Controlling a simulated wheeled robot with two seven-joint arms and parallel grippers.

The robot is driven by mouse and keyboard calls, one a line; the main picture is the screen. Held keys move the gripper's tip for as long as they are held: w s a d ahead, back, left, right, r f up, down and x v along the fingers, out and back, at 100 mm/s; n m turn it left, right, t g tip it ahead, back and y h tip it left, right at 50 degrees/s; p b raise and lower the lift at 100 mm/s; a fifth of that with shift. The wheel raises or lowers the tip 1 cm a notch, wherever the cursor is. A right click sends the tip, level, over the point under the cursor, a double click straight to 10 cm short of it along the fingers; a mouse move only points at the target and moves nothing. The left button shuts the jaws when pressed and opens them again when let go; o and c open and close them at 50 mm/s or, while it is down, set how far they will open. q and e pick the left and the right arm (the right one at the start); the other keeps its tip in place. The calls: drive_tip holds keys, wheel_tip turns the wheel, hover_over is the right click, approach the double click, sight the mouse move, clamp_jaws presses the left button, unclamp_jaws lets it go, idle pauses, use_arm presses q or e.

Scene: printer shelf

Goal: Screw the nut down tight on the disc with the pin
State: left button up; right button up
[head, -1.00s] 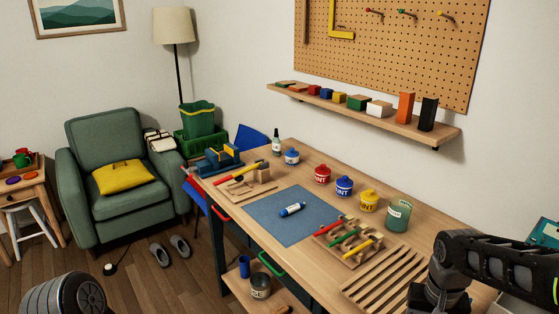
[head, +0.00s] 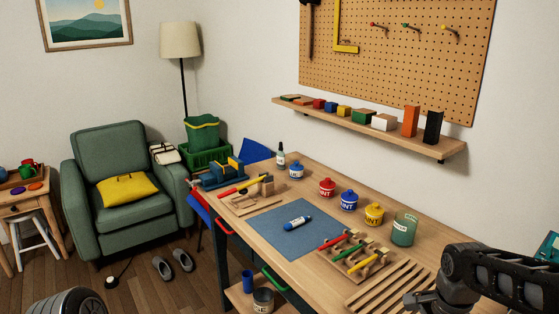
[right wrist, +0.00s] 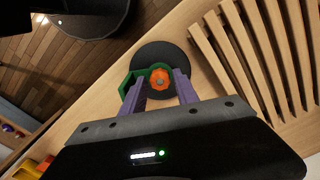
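In the right wrist view a round dark disc (right wrist: 150,54) lies on the light wood of the bench. A ribbed orange nut (right wrist: 160,79) with a small grey centre, perhaps the pin's end, shows in front of it. A green angular piece (right wrist: 130,80) wraps around the nut's left and upper side. My right gripper (right wrist: 161,88) has its two purple fingers on either side of the nut, close to it. I cannot tell whether they touch it. In the head view the disc, the nut and both grippers' fingers do not show.
A slatted wooden rack (head: 395,287) lies right beside the disc. A tool holder (head: 352,256) with coloured handles, a blue mat (head: 275,228) with a marker (head: 298,223), paint pots (head: 349,201) and a green jar (head: 403,229) are on the bench. A wall shelf (head: 365,127) hangs behind.

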drive_tip(key=n, duration=0.3)
drive_tip(key=shift+r+p, duration=0.1)
drive_tip(key=shift+p, duration=0.25)
drive_tip(key=n, duration=0.5)
drive_tip(key=shift+n+p, duration=0.4)
drive_tip(key=n, duration=0.5)
drive_tip(key=shift+p, duration=0.4)
drive_tip(key=n, duration=0.3)
drive_tip(key=shift+c, duration=0.5)
